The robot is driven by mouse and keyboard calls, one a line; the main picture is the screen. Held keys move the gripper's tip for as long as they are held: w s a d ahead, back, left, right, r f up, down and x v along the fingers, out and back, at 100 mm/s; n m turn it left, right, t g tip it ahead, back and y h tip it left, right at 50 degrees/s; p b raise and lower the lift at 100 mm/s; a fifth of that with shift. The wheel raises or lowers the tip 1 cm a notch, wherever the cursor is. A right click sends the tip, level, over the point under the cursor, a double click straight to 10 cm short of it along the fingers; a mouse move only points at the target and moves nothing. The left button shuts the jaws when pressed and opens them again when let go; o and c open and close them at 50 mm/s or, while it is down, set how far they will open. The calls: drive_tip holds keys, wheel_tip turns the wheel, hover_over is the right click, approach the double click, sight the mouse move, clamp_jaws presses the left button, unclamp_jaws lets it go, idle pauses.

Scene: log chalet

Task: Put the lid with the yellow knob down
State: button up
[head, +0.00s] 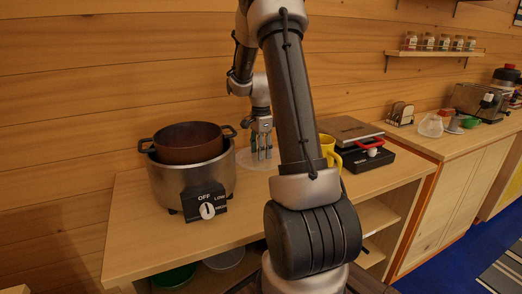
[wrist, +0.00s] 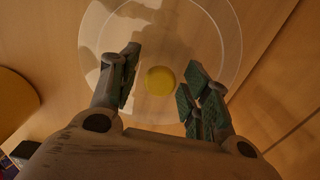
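The clear round lid (head: 243,160) lies flat on the wooden counter, to the right of the steel cooker. In the wrist view the lid (wrist: 100,35) shows from above, with its yellow knob (wrist: 160,80) near the middle. My gripper (head: 261,154) points down over the lid. In the wrist view my gripper (wrist: 164,65) is open, with its green-padded fingers on either side of the knob. Gaps show between the knob and both fingers. The knob is hard to make out in the head view.
A brown pot (head: 188,153) sits on the steel cooker (head: 185,184), left of the lid. The counter's front left (head: 140,235) is clear.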

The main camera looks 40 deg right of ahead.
wheel_tip(320, 180, up, 12)
drive_tip(key=s+a+r+n+t, duration=0.1)
drive_tip(key=s+a+r+n, duration=0.4)
drive_tip(key=a+r, duration=0.15)
drive_tip(key=s+a+n+t, duration=0.1)
drive_tip(key=s+a+n, duration=0.5)
drive_tip(key=s+n, duration=0.2)
drive_tip(key=s+a+n+t, duration=0.2)
drive_tip(key=s+a+n, duration=0.4)
drive_tip(key=s, duration=0.5)
drive_tip(key=shift+a+f+n, duration=0.25)
drive_tip(key=shift+f+n, duration=0.05)
drive_tip(key=shift+n, duration=0.7)
drive_tip(key=shift+s, duration=0.15)
